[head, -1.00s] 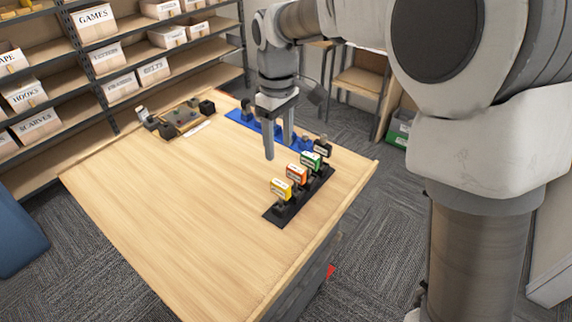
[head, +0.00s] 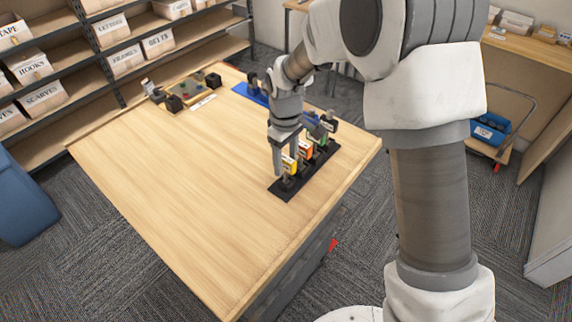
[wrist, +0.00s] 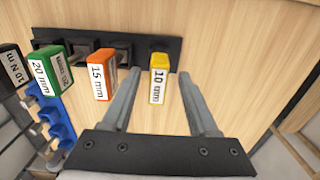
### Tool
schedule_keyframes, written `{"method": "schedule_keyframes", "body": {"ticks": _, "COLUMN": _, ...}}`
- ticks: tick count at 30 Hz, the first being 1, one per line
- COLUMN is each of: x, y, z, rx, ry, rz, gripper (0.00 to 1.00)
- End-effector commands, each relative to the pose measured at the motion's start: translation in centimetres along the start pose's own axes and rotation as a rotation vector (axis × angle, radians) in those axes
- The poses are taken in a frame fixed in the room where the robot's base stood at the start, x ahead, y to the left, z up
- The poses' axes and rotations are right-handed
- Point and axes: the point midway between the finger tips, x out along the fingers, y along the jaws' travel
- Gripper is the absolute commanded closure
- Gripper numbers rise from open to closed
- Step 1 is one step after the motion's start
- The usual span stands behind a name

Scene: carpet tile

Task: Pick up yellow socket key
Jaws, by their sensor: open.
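The yellow socket key (wrist: 159,78), labelled 10 mm, stands upright in the black rack (head: 279,191) at the rack's near end. In the head view the yellow socket key (head: 288,164) is partly hidden by my gripper (head: 285,166). In the wrist view my gripper (wrist: 160,85) is open, with one finger to each side of the yellow key and clear gaps between. The orange 15 mm key (wrist: 102,74) stands just left of the left finger. The green 20 mm key (wrist: 46,72) and a black 10 N m tool (wrist: 12,66) stand further left.
A blue holder (head: 250,93) lies behind the rack. A wooden tray (head: 188,94) with dark items sits at the table's far left. The front and left of the wooden table (head: 190,180) are clear. Shelves with labelled boxes stand behind.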

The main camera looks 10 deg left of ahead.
Motion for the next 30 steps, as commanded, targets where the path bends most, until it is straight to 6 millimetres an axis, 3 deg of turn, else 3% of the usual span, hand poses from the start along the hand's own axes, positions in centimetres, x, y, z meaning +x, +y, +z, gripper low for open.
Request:
{"method": "schedule_keyframes", "body": {"ticks": 6, "x": 2.6, "y": 0.2, "z": -0.1, "rx": -0.001, "ry": 0.0, "rz": -0.001, "gripper": 0.4}}
{"method": "schedule_keyframes", "body": {"ticks": 14, "x": 3.0, "y": 0.2, "z": -0.1, "rx": -0.001, "ry": 0.002, "rz": 0.001, "gripper": 0.4}}
{"method": "schedule_keyframes", "body": {"ticks": 24, "x": 3.0, "y": 0.2, "z": -0.1, "rx": -0.001, "ry": 0.002, "rz": 0.001, "gripper": 0.98}}
{"method": "schedule_keyframes", "body": {"ticks": 30, "x": 3.0, "y": 0.2, "z": -0.1, "rx": -0.001, "ry": 0.002, "rz": 0.001, "gripper": 1.0}}
